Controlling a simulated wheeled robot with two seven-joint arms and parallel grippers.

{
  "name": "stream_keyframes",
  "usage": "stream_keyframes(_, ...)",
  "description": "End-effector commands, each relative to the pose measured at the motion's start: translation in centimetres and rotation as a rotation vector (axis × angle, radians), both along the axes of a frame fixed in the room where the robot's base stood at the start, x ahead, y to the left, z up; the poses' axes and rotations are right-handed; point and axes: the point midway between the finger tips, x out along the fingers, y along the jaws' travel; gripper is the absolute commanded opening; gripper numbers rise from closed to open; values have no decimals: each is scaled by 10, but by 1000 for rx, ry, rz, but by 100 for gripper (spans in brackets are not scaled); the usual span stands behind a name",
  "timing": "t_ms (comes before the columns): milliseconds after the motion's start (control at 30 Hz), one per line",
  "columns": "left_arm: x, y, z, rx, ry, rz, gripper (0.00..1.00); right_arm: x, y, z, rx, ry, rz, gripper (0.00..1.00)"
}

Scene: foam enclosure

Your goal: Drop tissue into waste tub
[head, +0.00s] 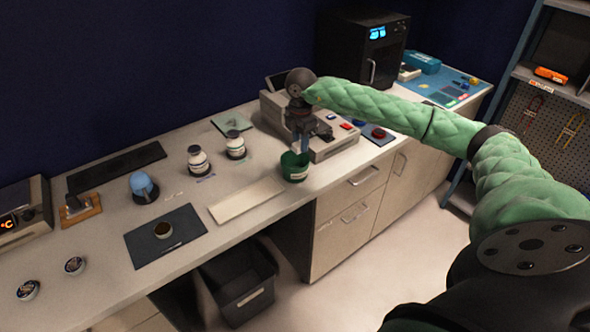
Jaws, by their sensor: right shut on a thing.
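My right arm comes in from the right, and my right gripper (303,139) points down over the counter. It is shut on a small pale blue piece, which looks like the tissue (304,147); the fingers partly hide it. A small green tub (295,173), which looks like the waste tub, stands on the counter directly below the gripper. The tissue hangs just above the back part of its rim; I cannot tell whether its lower end is inside. My left gripper is out of view.
A grey instrument (335,143) stands close behind the tub. A pale strip (246,200) lies in front-left of it. A black bin (240,290) sits on the floor below the counter.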

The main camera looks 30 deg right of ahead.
Motion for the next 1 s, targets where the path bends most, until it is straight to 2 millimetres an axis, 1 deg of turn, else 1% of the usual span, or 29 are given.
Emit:
stream_keyframes(33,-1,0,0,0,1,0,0,0,0,0,0,0,0,35)
stream_keyframes(133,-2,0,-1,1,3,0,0,0,0,0,0,0,0,55)
stream_keyframes(167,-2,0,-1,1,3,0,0,0,0,0,0,0,0,56)
stream_keyframes(433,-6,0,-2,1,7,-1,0,0,0,1,0,0,0,56)
stream_keyframes(567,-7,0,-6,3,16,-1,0,1,0,6,1,-2,0,56)
stream_keyframes(600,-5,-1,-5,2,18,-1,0,1,0,9,1,-3,0,56)
stream_keyframes(733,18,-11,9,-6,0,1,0,1,0,26,0,-4,1,56)
stream_keyframes(1000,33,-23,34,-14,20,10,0,1,0,59,0,-1,0,56)
